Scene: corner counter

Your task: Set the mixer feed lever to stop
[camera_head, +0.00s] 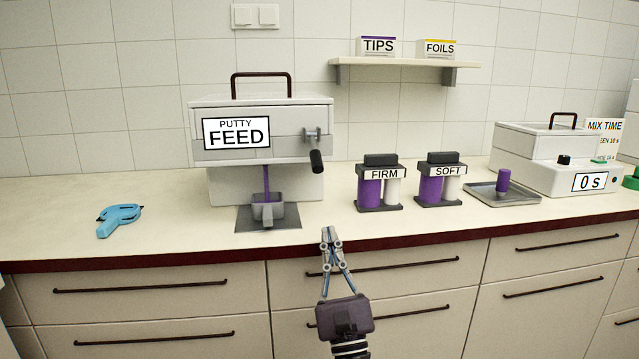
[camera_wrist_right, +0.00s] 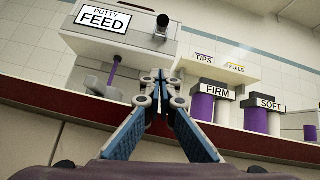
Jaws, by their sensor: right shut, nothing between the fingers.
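The putty feed machine (camera_head: 262,130) is a white box with a FEED label and a dark handle on top. Its feed lever (camera_head: 316,158) is on the front right, with a black grip hanging down; the grip's end also shows in the right wrist view (camera_wrist_right: 162,22). Purple putty runs down from the machine into a small grey cup (camera_head: 268,210) below. My right gripper (camera_head: 329,233) is shut and empty, in front of the counter edge, below the lever and apart from it. It also shows in the right wrist view (camera_wrist_right: 158,80). My left gripper is not in view.
The FIRM (camera_head: 380,185) and SOFT (camera_head: 441,181) cartridge pairs stand right of the machine. A tray (camera_head: 510,196) holds a purple cylinder. The mixer (camera_head: 550,160) reads 0 s. A blue tool (camera_head: 119,217) lies at left. A shelf (camera_head: 404,62) hangs above. The counter before the cartridges is clear.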

